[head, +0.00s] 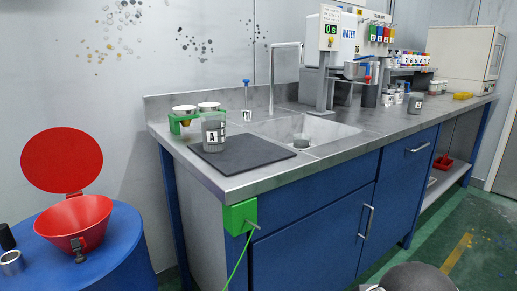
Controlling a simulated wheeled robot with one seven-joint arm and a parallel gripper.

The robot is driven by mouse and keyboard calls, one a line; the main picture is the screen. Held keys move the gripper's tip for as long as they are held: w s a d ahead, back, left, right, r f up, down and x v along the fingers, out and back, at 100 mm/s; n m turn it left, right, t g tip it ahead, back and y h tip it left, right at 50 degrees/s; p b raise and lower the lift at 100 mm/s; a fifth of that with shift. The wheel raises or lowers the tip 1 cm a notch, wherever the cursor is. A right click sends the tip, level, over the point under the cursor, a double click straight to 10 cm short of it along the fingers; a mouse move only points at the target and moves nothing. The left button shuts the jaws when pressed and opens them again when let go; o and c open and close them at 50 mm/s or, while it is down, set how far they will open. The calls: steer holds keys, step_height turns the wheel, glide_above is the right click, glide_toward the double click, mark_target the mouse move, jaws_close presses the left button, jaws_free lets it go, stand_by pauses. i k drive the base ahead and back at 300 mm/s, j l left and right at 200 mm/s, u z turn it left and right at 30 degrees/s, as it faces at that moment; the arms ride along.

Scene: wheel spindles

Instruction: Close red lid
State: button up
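The round red lid (62,160) stands open and nearly upright behind a red funnel (85,215). A hinge at the back of the funnel's rim joins them. The funnel's wide mouth is uncovered, and a metal latch (80,250) sits at its front. The funnel is set on top of a blue drum (122,232) at the lower left. My gripper does not show in the head view. A dark rounded part at the bottom edge, right of centre, may be part of my arm.
A metal cylinder (11,262) and a black object (6,237) sit on the drum's left side. A blue bench with a steel top (255,176) stands right of the drum. A green box (240,217) with a cable hangs on its corner. Floor shows in front of the bench.

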mark_target(61, 160)
steer(key=j+u, duration=0.15)
steer(key=u, duration=1.55)
